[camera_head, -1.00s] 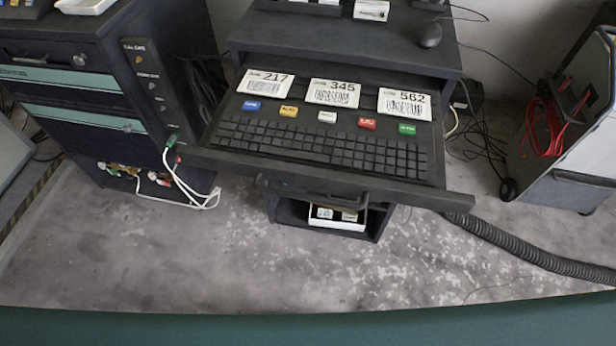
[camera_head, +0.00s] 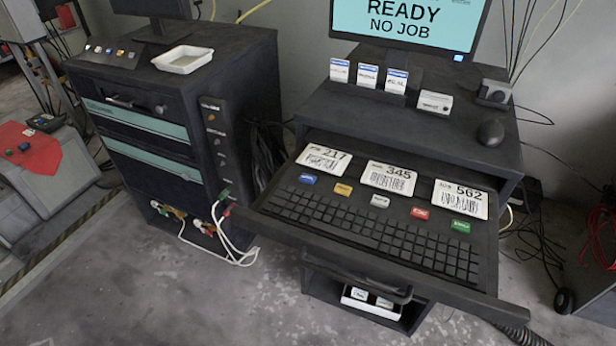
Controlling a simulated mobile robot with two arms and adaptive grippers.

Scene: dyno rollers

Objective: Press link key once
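A pulled-out keyboard drawer (camera_head: 270,214) holds a dark keyboard (camera_head: 375,230). Behind the keyboard is a row of coloured keys: blue (camera_head: 307,179), yellow (camera_head: 343,189), white (camera_head: 380,201), red (camera_head: 419,213) and green (camera_head: 460,226). Their labels are too small to read, so I cannot tell which one is the link key. Cards numbered 217 (camera_head: 323,159), 345 (camera_head: 388,179) and 562 (camera_head: 460,199) lie behind the keys. A monitor (camera_head: 405,25) above reads "READY NO JOB". Neither of my grippers is in view.
A dark cabinet (camera_head: 140,125) with teal drawers stands to the left, carrying a white tray (camera_head: 182,59) and several small buttons. A mouse (camera_head: 490,133) sits on the desk top. White cables hang from the cabinet. A ribbed hose (camera_head: 522,337) lies at lower right. Floor in front is open.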

